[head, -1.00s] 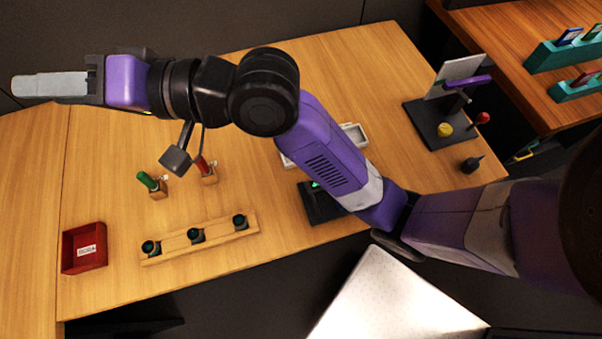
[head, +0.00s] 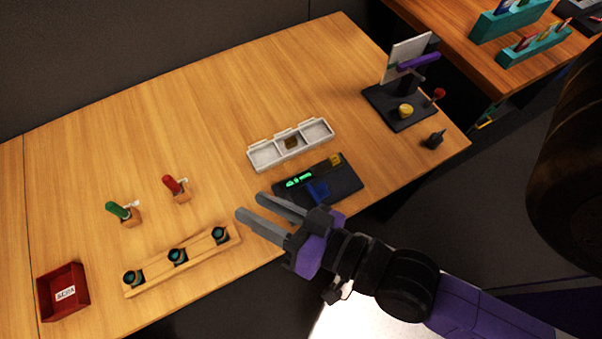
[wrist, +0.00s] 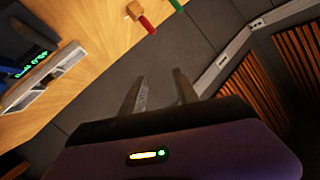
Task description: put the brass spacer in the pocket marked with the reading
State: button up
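A white tray (head: 262,157) with three pockets lies near the middle of the table. A small brownish-gold piece (head: 291,143) shows in its middle pocket; I cannot tell whether it is the brass spacer. A black panel (head: 345,185) in front of the tray has a lit green display (head: 299,179), too small to read, a blue part and a gold block (head: 335,159) at its far edge. My gripper (head: 251,205) is open and empty, left of the panel and near the table's front edge. Its parted fingers also show in the wrist view (wrist: 158,85), with the tray (wrist: 45,73) at left.
A wooden rack (head: 182,262) with several dark round pieces lies left of my gripper. Green (head: 118,210) and red (head: 172,184) handled pieces stand behind it. A red bin (head: 62,292) is far left; a black stand (head: 400,105) is right. The back of the table is clear.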

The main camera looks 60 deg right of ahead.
jog(key=s+d+n, duration=0.2)
jog(key=s+n, duration=0.1)
jog(key=s, duration=0.2)
jog(key=s+d+f+n+g, duration=0.1)
jog(key=s+d+n, duration=0.1)
jog(key=s, duration=0.4)
jog(key=shift+d+n+y, duration=0.3)
jog(key=shift+n+y, duration=0.1)
jog(key=shift+n, duration=0.3)
